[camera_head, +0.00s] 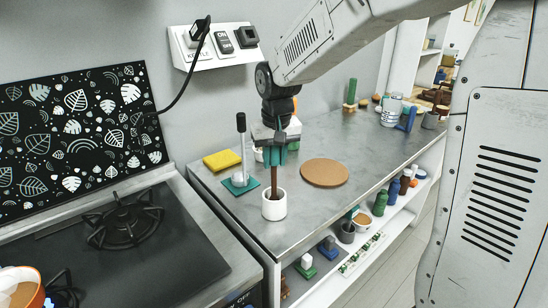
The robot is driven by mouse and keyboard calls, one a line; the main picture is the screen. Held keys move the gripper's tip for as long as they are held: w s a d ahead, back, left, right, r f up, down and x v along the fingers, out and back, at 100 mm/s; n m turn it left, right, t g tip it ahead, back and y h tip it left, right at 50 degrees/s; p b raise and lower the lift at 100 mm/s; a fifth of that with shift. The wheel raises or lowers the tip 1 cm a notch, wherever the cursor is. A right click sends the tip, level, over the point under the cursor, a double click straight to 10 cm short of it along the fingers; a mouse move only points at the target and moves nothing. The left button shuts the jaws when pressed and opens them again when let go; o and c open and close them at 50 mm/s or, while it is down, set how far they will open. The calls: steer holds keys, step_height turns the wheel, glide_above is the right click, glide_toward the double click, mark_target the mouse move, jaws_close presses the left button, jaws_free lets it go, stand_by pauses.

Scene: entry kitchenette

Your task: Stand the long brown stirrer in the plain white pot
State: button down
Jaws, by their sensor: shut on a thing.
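The long brown stirrer (274,181) is upright, its lower end inside the plain white pot (274,208). The pot stands on the grey counter near its front left edge. My gripper (274,155) is right above the pot, shut on the upper part of the stirrer. The stirrer's top is hidden by the gripper, and its bottom end is hidden by the pot wall, so I cannot tell whether it touches the pot's floor.
A round cork mat (324,172) lies right of the pot. A yellow sponge (222,160) and a dark-topped rod on a green base (241,180) are to the left. The stove (120,250) is at left. Several small items stand along the lower shelf and the counter's far end.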

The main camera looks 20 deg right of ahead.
steer(key=c, duration=1.1)
jaws_free()
steer(key=shift+f, duration=0.1)
step_height(320, 180, up, 12)
steer(key=s, duration=0.2)
steer(key=s+d+f, duration=0.1)
steer(key=s+f, duration=0.2)
steer(key=s, duration=1.1)
steer(key=s+d+f+n, duration=0.1)
steer(key=s+d+f, duration=0.1)
steer(key=s, duration=1.2)
steer(key=shift+f, duration=0.55)
